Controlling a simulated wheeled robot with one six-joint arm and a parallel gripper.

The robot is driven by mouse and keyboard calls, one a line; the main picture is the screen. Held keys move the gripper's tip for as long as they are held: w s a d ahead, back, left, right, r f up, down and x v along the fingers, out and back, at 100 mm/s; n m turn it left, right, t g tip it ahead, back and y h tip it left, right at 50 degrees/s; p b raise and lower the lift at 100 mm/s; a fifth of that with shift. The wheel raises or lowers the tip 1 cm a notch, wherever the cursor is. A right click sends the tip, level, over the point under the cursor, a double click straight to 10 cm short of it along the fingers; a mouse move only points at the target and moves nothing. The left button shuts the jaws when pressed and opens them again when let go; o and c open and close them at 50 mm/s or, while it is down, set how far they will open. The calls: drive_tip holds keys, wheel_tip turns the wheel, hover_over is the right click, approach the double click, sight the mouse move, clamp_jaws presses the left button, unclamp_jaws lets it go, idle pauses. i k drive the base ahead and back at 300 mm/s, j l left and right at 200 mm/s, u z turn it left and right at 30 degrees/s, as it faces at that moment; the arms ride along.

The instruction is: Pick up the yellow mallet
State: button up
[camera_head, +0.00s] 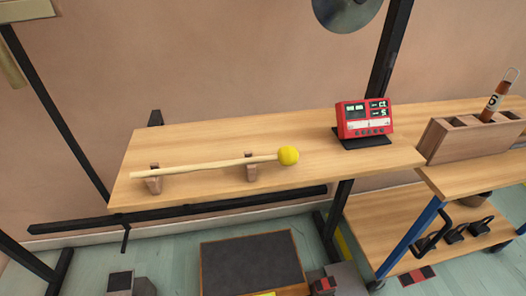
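The yellow mallet has a round yellow head (288,156) and a long pale wooden handle (205,166). It lies level across two small brown wooden rests, the left rest (153,182) and the right rest (251,172), near the front edge of the wooden table (215,140). Its head points right, and sticks out past the right rest. Nothing hides it. My gripper is not in view.
A red device with a display (365,118) stands on a dark base right of the mallet. A wooden slotted box (470,135) holds a tube (494,98) at right. A metal disc (346,10) hangs above. Bare tabletop lies behind the mallet. A dark-topped box (252,265) sits below.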

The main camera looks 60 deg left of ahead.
sight(287, 156)
drive_tip(key=u, duration=2.25)
